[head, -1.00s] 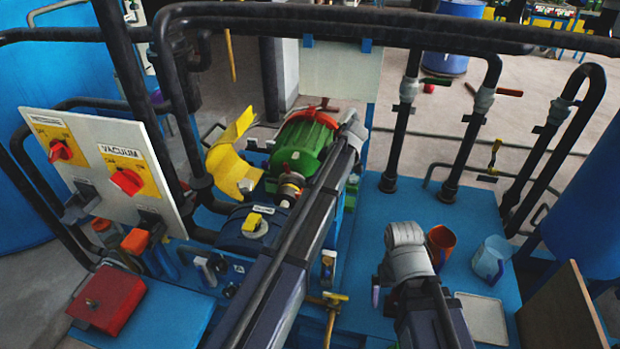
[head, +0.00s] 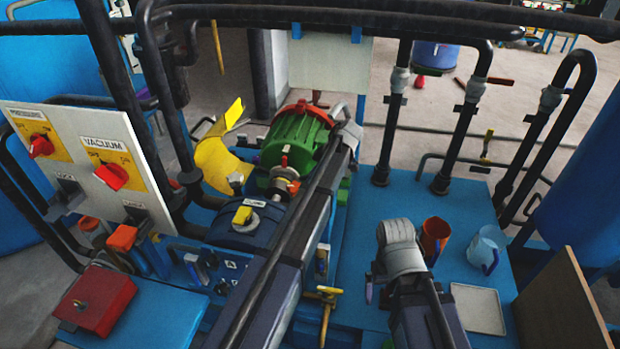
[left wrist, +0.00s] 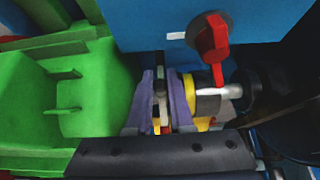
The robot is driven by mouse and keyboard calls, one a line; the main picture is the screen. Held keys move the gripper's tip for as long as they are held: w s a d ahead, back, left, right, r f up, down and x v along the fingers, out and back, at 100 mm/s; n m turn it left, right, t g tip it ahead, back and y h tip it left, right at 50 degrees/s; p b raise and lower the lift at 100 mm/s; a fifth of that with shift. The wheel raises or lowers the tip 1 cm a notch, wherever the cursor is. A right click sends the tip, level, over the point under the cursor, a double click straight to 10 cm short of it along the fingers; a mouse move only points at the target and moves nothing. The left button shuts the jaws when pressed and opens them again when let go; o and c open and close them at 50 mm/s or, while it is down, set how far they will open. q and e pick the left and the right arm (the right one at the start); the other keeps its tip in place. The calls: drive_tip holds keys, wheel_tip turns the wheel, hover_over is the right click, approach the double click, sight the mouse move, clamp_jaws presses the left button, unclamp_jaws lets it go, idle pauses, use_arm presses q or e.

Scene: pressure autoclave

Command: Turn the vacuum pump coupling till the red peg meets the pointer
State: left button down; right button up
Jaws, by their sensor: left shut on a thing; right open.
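The coupling (head: 285,186) sits between the green motor (head: 297,140) and the dark blue pump body (head: 236,232). My left gripper (left wrist: 165,112) has its purple fingers around the coupling's banded middle, shut on it; my left arm hides part of this in the head view. A red faceted piece with a thin red stem (left wrist: 213,40) stands by the grey hub in the left wrist view. I cannot tell whether it is the peg or the pointer. Small red bits show between the fingers. My right gripper (head: 369,293) is open and empty above the blue deck, mostly hidden by its wrist.
A raised yellow guard (head: 218,163) stands left of the coupling. A switch panel (head: 82,160) and black pipes are further left. An orange mug (head: 434,239), a pale blue jug (head: 484,250) and a tray (head: 478,309) are on the deck at right.

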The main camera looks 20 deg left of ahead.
use_arm(q)
drive_tip(key=shift+d, duration=0.15)
drive_tip(key=c, duration=0.8)
unclamp_jaws()
drive_tip(key=p+v, duration=0.6)
drive_tip(key=v, duration=0.1)
drive_tip(key=shift+r, duration=0.15)
drive_tip(key=shift+d+r+p, duration=0.1)
drive_tip(key=shift+r+p, duration=0.15)
drive_tip(key=shift+p, duration=0.2)
